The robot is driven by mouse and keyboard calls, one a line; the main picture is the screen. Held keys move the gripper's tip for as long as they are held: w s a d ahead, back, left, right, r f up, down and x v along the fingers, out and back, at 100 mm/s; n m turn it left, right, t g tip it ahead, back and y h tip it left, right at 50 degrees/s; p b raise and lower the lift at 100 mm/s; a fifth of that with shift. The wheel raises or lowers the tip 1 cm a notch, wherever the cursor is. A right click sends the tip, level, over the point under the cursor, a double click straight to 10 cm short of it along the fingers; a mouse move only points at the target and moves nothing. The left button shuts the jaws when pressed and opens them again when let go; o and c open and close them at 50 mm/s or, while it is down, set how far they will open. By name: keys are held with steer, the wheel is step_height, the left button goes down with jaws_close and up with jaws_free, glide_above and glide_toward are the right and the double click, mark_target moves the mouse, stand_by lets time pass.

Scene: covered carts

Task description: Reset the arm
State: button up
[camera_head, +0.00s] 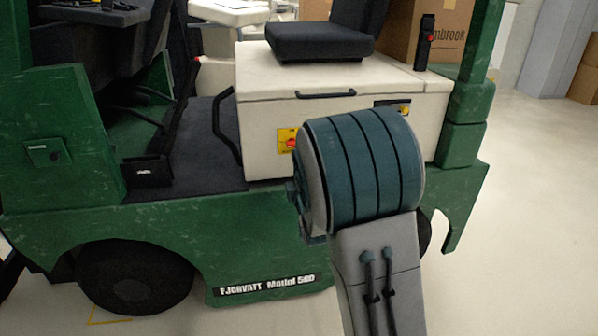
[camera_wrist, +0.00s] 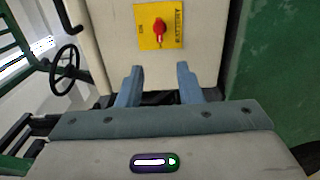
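My gripper (camera_wrist: 160,86) shows in the wrist view with its two blue-grey fingers spread apart and nothing between them. Beyond the fingertips is a cream panel with a yellow plate (camera_wrist: 176,14) that carries a red rotary switch (camera_wrist: 159,27). The same red switch (camera_head: 292,143) shows in the head view on the front of the cream box, just left of my arm. In the head view my teal and grey arm reaches forward over the cart's side and hides the gripper.
A green cart (camera_head: 260,236) with a cream box (camera_head: 262,91), a black seat (camera_head: 320,41) and a black grab handle (camera_head: 225,125) fills the space ahead. Cardboard boxes (camera_head: 455,22) stand behind it. The floor (camera_head: 540,200) at the right is clear.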

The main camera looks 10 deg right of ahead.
steer(key=shift+r, duration=0.1)
steer(key=s+r+m+g+p, duration=0.5)
steer(key=s+r+p, duration=0.3)
steer(key=s, duration=0.3)
steer(key=s+r+m+g+p, duration=0.5)
steer(key=s+r+m+p, duration=0.2)
steer(key=s+p, duration=0.3)
steer(key=s+d+r+m+g+p, duration=0.1)
steer(key=s+r+m+g+p, duration=0.4)
steer(key=s+r+p, duration=0.5)
steer(key=s+m, duration=0.1)
steer(key=s, duration=0.2)
steer(key=shift+s, duration=0.2)
steer(key=shift+c, duration=0.3)
